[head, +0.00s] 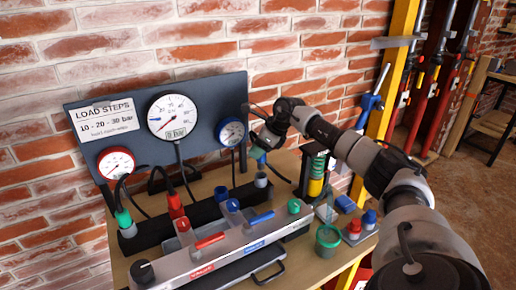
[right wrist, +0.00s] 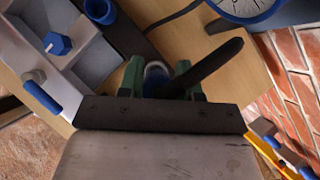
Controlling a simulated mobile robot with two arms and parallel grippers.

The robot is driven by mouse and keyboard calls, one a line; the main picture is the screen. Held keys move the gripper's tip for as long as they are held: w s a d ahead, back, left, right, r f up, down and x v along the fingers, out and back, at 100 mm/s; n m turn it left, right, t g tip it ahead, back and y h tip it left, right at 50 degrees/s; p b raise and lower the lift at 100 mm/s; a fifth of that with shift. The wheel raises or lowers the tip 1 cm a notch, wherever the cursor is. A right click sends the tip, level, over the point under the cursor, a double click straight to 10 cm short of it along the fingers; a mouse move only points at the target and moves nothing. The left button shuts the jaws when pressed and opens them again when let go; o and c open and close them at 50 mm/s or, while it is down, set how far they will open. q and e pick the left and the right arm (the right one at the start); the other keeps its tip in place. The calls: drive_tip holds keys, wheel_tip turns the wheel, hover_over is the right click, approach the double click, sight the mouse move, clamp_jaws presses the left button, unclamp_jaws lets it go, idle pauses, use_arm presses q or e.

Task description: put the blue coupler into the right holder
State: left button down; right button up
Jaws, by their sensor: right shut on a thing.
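My right gripper (head: 259,151) reaches in from the right, in front of the gauge panel. It is shut on the blue coupler (head: 262,159), which also shows between the green fingers of the gripper (right wrist: 161,82) in the right wrist view. A black hose runs from the coupler. In the right wrist view the holder (right wrist: 101,11) is at the upper left. My left gripper is not in view.
A green coupler (head: 125,221) and a red coupler (head: 178,213) stand on the black rail (head: 205,210). The grey panel (head: 205,110) with gauges stands behind. A lever manifold (head: 225,243) is in front.

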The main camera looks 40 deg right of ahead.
sight(258, 161)
drive_tip(key=shift+f, duration=0.1)
idle(0.3)
drive_tip(key=shift+f+b, duration=0.5)
drive_tip(key=shift+f, duration=0.25)
drive_tip(key=shift+f, duration=0.3)
idle(0.7)
drive_tip(key=shift+f, duration=0.3)
drive_tip(key=shift+f+b, duration=0.35)
drive_tip(key=shift+f, duration=0.05)
idle(0.3)
drive_tip(key=shift+f, duration=0.3)
drive_tip(key=shift+f, duration=0.2)
idle(0.4)
drive_tip(key=shift+f+b, duration=0.5)
drive_tip(key=shift+f, duration=0.15)
idle(0.4)
